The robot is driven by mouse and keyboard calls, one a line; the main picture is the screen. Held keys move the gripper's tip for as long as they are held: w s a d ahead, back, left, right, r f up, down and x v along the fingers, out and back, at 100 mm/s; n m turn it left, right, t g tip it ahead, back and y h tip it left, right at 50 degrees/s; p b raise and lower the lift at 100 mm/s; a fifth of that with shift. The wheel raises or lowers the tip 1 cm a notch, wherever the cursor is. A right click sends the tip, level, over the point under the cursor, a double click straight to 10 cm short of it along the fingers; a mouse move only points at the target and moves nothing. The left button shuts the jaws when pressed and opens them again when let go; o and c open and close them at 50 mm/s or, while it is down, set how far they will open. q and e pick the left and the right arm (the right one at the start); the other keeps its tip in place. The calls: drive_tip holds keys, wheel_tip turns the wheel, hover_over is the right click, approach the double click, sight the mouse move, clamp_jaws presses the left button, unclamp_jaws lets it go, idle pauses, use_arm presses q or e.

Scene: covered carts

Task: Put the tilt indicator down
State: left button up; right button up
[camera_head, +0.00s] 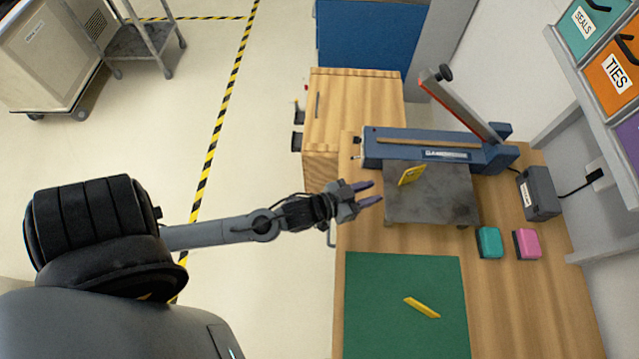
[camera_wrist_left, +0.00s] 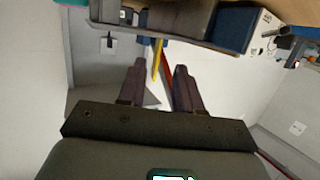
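My left gripper (camera_head: 368,193) is at the left edge of the wooden bench, beside the grey plate of the blue machine. Its two dark purple fingers are apart with nothing between them; the gap also shows in the left wrist view (camera_wrist_left: 159,85). A small yellow piece (camera_head: 411,174) stands on or just above the grey plate, to the right of the fingertips and apart from them. A thin yellow strip (camera_wrist_left: 157,60) shows beyond the fingertips in the left wrist view. Another yellow piece (camera_head: 422,307) lies on the green mat (camera_head: 375,335). I cannot tell which one is the tilt indicator. My right gripper is not in view.
The blue machine (camera_head: 385,151) has a raised arm (camera_head: 462,108) with a red edge. A teal block (camera_head: 489,242), a pink block (camera_head: 527,243) and a grey box (camera_head: 539,192) stand on the right. Bins (camera_head: 610,70) hang above. The mat is mostly clear.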

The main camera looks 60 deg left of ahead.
use_arm(q)
drive_tip(key=s+f+g, duration=0.1)
drive_tip(key=s, duration=0.1)
drive_tip(key=s+d+g+y, duration=0.1)
drive_tip(key=s+g, duration=0.1)
drive_tip(key=s+f+g, duration=0.1)
drive_tip(key=s+g, duration=0.1)
drive_tip(key=shift+d+f+y, duration=0.15)
drive_tip(key=shift+f+y, duration=0.15)
drive_tip(key=s+g, duration=0.2)
drive_tip(key=s, duration=0.1)
drive_tip(key=s+g, duration=0.2)
drive_tip(key=s, duration=0.2)
drive_tip(key=s+g, duration=0.2)
drive_tip(key=s, duration=0.1)
drive_tip(key=shift+s+d+r+y, duration=0.15)
drive_tip(key=shift+s+d+y, duration=0.05)
drive_tip(key=shift+s+y, duration=0.1)
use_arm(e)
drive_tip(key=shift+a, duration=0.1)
use_arm(q)
drive_tip(key=shift+w, duration=0.1)
